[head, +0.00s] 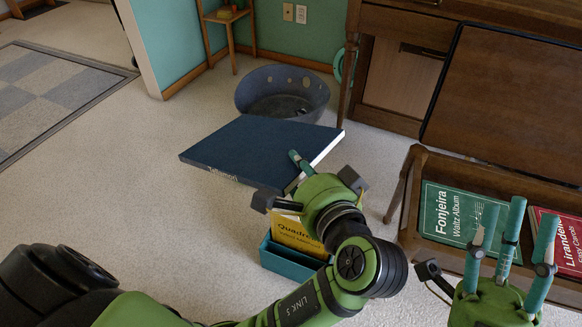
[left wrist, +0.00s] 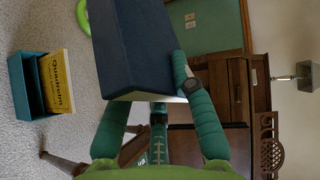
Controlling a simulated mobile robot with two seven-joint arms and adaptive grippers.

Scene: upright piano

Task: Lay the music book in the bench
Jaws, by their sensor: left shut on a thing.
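A dark blue music book (head: 255,150) is held in the air, roughly flat, left of the bench. My left gripper (head: 299,168) is shut on its near right edge. In the left wrist view the book (left wrist: 135,45) sits between the fingers and fills the upper middle. The wooden bench (head: 470,165) stands at the right with its lid (head: 510,90) raised. A green book (head: 462,220) and a red book (head: 555,240) lie inside it. My right gripper (head: 510,240) is in front of the bench, fingers up, spread and empty.
A teal box (head: 285,262) with a yellow book (head: 295,232) stands on the floor below my left gripper. A grey round basket (head: 283,92) is behind the held book. The piano (head: 400,60) is behind the bench.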

